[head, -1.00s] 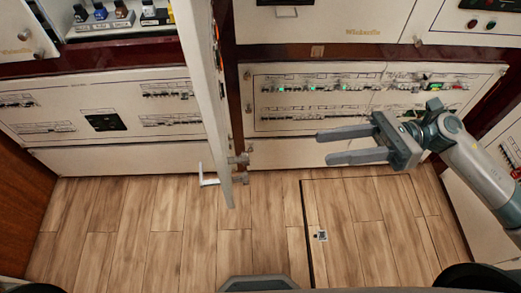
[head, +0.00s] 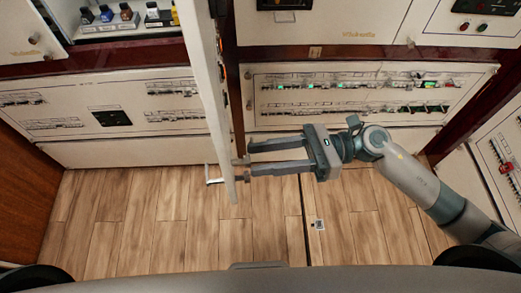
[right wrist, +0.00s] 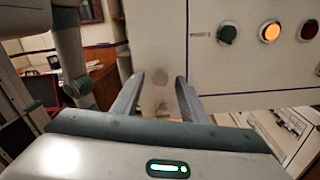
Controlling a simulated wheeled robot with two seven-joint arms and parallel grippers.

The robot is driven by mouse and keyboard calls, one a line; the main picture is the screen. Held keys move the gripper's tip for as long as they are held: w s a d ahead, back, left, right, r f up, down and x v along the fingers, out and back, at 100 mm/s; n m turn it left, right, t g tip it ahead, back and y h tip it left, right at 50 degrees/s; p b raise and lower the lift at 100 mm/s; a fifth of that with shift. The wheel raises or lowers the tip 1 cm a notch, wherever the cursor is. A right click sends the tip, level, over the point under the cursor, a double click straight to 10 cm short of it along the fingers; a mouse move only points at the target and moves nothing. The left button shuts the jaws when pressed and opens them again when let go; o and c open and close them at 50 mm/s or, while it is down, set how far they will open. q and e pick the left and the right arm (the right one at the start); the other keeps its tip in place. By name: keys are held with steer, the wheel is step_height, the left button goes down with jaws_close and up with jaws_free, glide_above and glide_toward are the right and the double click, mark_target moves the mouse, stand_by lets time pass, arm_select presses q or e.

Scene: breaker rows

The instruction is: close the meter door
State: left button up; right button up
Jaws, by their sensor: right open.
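A white door (head: 208,95), which I take to be the meter door, stands open and is seen nearly edge-on in the head view. A pale lever handle (head: 213,179) sticks out on its left side near the low end. My right gripper (head: 250,159) is open and empty, its fingers pointing left at the door's right face near that end. Whether the tips touch it I cannot tell. In the right wrist view the open fingers (right wrist: 156,82) face a white panel (right wrist: 230,75) with green, orange and red lamps. My left gripper is not in view.
An open compartment (head: 150,31) with several small bottles lies left of the door. Breaker panels (head: 370,95) line the wall on both sides of it.

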steer(key=shift+a, duration=0.45)
jaws_close()
steer(key=shift+s+a, duration=0.1)
steer(key=shift+a, duration=0.05)
